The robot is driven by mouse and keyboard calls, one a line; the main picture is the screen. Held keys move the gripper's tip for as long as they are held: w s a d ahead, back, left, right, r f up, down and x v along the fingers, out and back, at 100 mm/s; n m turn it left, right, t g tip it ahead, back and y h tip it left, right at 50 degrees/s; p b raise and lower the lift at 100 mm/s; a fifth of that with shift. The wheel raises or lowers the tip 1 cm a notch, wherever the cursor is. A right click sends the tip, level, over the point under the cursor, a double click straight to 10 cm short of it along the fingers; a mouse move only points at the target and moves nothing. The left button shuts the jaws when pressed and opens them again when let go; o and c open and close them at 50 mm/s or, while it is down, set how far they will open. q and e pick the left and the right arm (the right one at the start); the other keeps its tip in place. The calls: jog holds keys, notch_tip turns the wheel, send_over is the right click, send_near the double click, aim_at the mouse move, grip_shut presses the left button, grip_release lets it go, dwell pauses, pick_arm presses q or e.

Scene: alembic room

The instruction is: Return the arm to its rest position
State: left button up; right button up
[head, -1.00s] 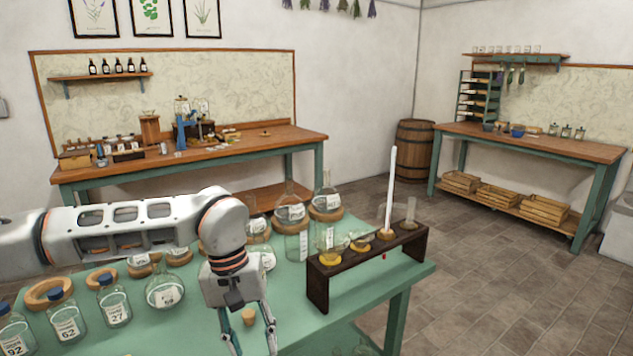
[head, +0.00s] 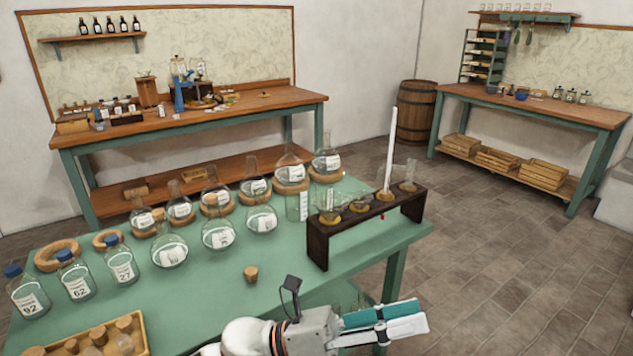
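My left gripper (head: 385,322) is low in the head view, in front of the green table's near right edge. Its fingers point to the right and are seen side-on, so the gap between them is hard to judge. Nothing shows held in it. The green table (head: 215,295) lies behind and to its left. A small cork (head: 251,273) sits alone on the table, up and left of the gripper. My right gripper is not in view.
A dark wooden rack (head: 318,245) with glassware and a tall white rod (head: 391,150) stands at the table's right end. Several labelled flasks (head: 218,236) and blue-capped bottles (head: 122,265) fill the table. A wooden tray (head: 140,335) holds corks. Open floor (head: 500,270) lies to the right.

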pick_arm(q)
jog(key=w+a+f+n+t+y, duration=0.45)
jog(key=a+f+n+t, duration=0.35)
jog(key=n, duration=0.7)
jog(key=w+a+f+n+t+y, duration=0.3)
jog(key=a+f+n+t+y, duration=0.45)
jog(key=n, duration=0.75)
jog(key=s+a+f+n+g+y, duration=0.2)
jog(key=s+a+f+n, duration=0.4)
jog(key=f, duration=0.5)
jog(key=s+a+f+n+g+y+p, duration=0.1)
jog(key=s+a+f+n+g+y, duration=0.2)
jog(key=s+a+f+n+y, duration=0.2)
jog(key=s+a+f+n, duration=0.2)
jog(key=s+a+f, duration=0.2)
jog(key=a+f, duration=0.2)
jog(key=shift+s+a+f, duration=0.2)
jog(key=shift+s+f, duration=0.05)
jog(key=shift+f, duration=0.4)
